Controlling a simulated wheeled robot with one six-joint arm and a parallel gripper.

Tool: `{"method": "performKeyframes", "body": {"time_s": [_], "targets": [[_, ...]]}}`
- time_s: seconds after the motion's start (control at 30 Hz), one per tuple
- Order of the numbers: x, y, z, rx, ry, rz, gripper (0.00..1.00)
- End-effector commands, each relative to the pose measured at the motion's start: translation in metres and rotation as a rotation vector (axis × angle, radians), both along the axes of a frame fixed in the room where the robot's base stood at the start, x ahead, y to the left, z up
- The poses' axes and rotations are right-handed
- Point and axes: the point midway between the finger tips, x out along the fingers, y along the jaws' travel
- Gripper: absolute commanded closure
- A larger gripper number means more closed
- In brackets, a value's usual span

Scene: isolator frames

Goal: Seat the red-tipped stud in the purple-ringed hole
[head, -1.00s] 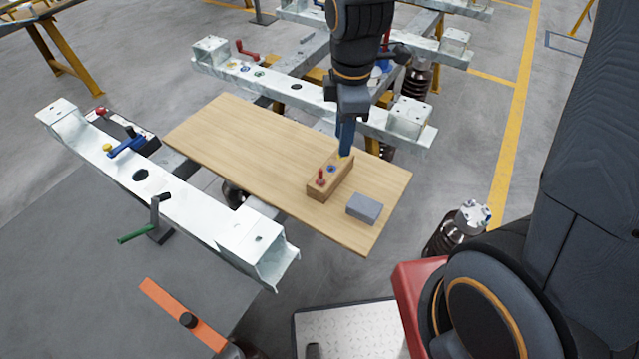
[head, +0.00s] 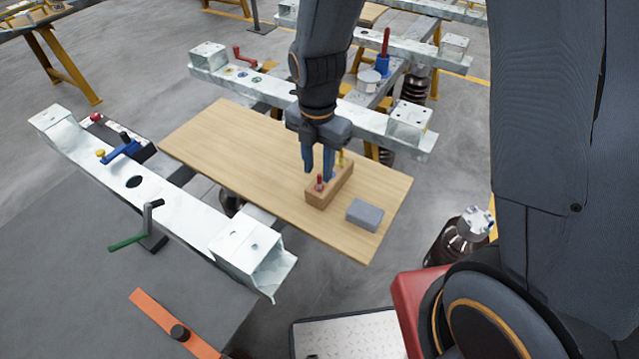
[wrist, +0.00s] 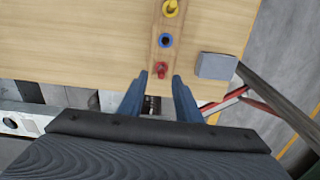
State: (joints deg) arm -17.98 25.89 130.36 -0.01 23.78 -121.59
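The red-tipped stud (head: 319,183) stands in the near end of a wooden block (head: 335,190) on the board; the wrist view also shows the stud (wrist: 160,70). My gripper (head: 319,169) is open above that end of the block, fingers pointing down. In the wrist view, its fingertips (wrist: 159,78) lie either side of the red stud, with gaps between. No purple ring can be made out. Small ringed holes (head: 256,78) show on the far rail, their colours hard to tell.
A grey block (head: 364,214) lies close by on the wooden board (head: 230,140). The board's left part is clear.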

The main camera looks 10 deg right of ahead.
Motion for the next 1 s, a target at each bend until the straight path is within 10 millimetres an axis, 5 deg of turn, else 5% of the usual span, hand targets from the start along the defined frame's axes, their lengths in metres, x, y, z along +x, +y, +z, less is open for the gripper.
{"method": "performKeyframes", "body": {"time_s": [0.3, 0.6, 0.8, 1.0], "targets": [[0.000, -0.004, -0.032, 0.000, 0.001, -0.001, 0.69], [0.001, -0.003, -0.035, 0.001, -0.001, -0.001, 0.69], [0.001, -0.004, -0.035, 0.001, -0.001, -0.001, 1.00], [0.001, -0.003, -0.035, 0.001, -0.001, -0.001, 1.00]]}}
